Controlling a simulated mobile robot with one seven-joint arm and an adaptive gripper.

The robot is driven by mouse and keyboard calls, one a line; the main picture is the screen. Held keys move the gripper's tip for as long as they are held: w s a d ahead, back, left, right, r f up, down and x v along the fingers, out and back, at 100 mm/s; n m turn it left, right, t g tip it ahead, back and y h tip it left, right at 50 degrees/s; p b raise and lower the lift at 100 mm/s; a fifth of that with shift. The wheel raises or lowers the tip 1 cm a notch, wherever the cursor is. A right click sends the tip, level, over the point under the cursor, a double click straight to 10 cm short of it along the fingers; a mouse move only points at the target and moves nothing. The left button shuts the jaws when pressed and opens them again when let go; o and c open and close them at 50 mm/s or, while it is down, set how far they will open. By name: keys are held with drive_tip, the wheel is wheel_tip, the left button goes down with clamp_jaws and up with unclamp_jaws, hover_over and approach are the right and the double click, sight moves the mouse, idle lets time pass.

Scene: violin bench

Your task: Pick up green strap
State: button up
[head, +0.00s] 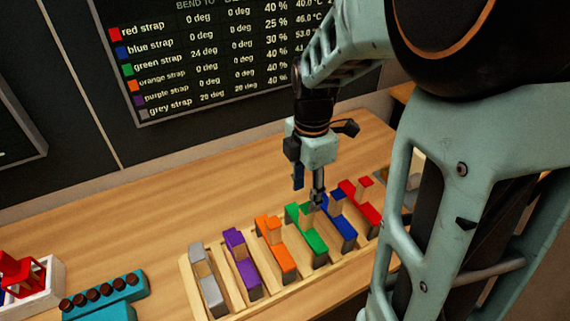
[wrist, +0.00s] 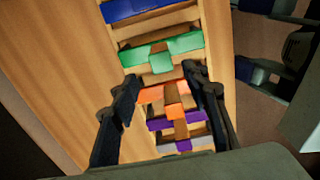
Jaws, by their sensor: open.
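The green strap (head: 311,240) sits in a slot of the wooden rack (head: 187,288), between the orange strap (head: 281,254) and the blue strap (head: 342,230). In the wrist view the green strap (wrist: 162,54) lies across the rack, beyond my fingertips. My gripper (wrist: 160,84) is open and empty, with its two dark fingers apart on either side of the rack. In the head view my gripper (head: 317,198) hangs above the rack near the green and blue straps; its fingertips partly cover that area. I cannot tell the exact height above the straps.
The rack also holds grey (head: 210,289), purple (head: 242,268) and red (head: 364,202) straps. A teal block with dark knobs (head: 105,293) and a white tray with red parts (head: 30,285) stand at left. A wall board (head: 200,50) lists straps. The bench behind the rack is clear.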

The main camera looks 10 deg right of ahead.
sight(306, 218)
drive_tip(key=f, duration=1)
drive_tip(key=shift+s+d+f, duration=0.1)
drive_tip(key=shift+d+f, duration=0.15)
drive_tip(key=shift+f, duration=0.1)
clamp_jaws()
